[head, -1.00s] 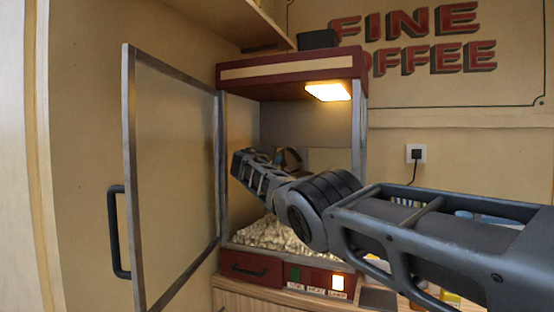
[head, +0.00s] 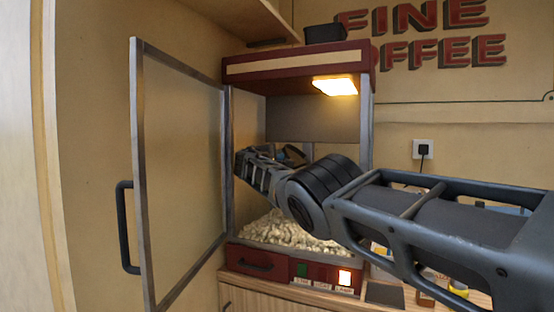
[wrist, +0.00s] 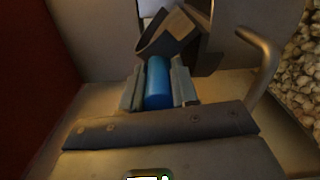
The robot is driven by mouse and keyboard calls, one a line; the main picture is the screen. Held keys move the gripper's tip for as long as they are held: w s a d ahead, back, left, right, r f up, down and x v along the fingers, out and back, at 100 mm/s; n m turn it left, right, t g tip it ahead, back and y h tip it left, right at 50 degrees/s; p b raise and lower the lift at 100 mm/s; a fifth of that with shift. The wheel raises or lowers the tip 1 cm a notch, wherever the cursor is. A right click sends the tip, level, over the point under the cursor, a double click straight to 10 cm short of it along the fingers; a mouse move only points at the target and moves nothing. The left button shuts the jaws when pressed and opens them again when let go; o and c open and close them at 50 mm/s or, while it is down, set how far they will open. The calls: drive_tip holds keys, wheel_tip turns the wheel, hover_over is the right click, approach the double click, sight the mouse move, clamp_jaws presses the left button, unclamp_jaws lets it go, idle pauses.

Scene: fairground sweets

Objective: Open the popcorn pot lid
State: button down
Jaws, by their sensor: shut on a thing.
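My gripper (wrist: 157,92) is shut on a blue cylindrical grip (wrist: 158,72), one finger on each side of it in the wrist view. Just beyond the grip is a dark brown, angular part (wrist: 178,38) that looks like part of the popcorn pot or its lid. I cannot tell the lid from the pot, or how far it is tilted. In the head view my arm reaches into the popcorn cabinet (head: 300,62), and a dark curved part (head: 294,152) shows behind my wrist. My fingertips and most of the pot are hidden there.
The cabinet's glass door (head: 180,180) stands open at the left. Loose popcorn (head: 285,232) covers the cabinet floor and shows at right in the wrist view. A bent metal bar (wrist: 263,62) is right of my gripper. A lit lamp (head: 336,86) hangs under the cabinet top.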

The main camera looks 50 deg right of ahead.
drive_tip(key=shift+s+d+f, duration=0.15)
drive_tip(key=shift+d+f, duration=0.05)
drive_tip(key=shift+f, duration=0.15)
drive_tip(key=c, duration=0.9)
unclamp_jaws()
drive_tip(key=shift+r, duration=0.1)
drive_tip(key=shift+o, duration=0.3)
drive_tip(key=shift+r, duration=0.1)
drive_tip(key=shift+a+r, duration=0.1)
drive_tip(key=shift+a, duration=0.1)
drive_tip(key=shift+a+p, duration=0.35)
drive_tip(key=shift+a, duration=0.25)
drive_tip(key=shift+s+a, duration=0.4)
drive_tip(key=shift+a, duration=0.2)
drive_tip(key=shift+b+v, duration=0.4)
drive_tip(key=shift+v, duration=2.1)
